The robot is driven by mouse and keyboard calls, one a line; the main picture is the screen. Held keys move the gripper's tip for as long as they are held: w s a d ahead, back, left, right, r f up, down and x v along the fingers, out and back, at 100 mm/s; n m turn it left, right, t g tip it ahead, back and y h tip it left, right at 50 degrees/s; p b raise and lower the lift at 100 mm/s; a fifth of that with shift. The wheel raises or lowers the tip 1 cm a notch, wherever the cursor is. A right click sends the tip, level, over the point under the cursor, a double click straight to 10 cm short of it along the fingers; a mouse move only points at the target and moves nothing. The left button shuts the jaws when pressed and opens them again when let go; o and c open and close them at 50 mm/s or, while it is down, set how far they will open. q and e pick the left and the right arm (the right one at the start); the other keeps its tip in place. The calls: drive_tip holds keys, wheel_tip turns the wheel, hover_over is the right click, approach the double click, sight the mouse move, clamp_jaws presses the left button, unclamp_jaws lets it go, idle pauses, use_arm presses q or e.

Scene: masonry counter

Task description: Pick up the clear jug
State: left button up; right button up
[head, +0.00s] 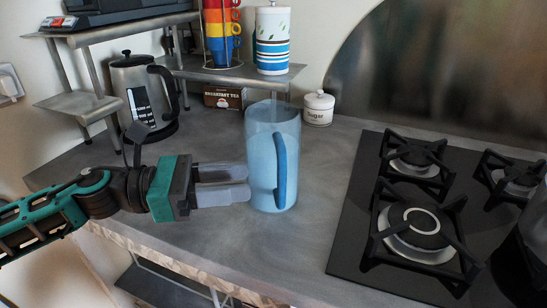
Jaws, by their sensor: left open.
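The clear jug (262,150) is tall, bluish and see-through, with a solid blue handle on its right side facing the camera. It stands upright on the grey counter in the middle of the head view. My left gripper (248,182) comes in from the left with its grey fingers pointing at the jug's lower left side. The fingers are open with nothing between them. The fingertips are very close to the jug wall; I cannot tell whether they touch it. My right gripper is not in view.
A black gas hob (345,232) lies to the right of the jug. Behind stand a white sugar pot (319,109), a steel kettle (137,90), a breakfast tea box (223,97) and a metal shelf (285,78) holding cups and a canister. The counter (262,248) in front of the jug is clear.

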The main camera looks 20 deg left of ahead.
sight(275, 167)
use_arm(q)
drive_tip(key=p+x, duration=0.3)
drive_tip(key=x, duration=0.4)
drive_tip(key=shift+w+d+r, duration=0.15)
drive_tip(key=shift+w+d, duration=0.05)
drive_tip(key=shift+d, duration=0.15)
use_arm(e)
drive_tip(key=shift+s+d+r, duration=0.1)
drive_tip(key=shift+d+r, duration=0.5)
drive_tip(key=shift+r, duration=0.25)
use_arm(q)
drive_tip(key=shift+c, duration=0.5)
clamp_jaws()
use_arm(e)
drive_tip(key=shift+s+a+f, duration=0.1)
use_arm(q)
drive_tip(key=shift+r, duration=0.15)
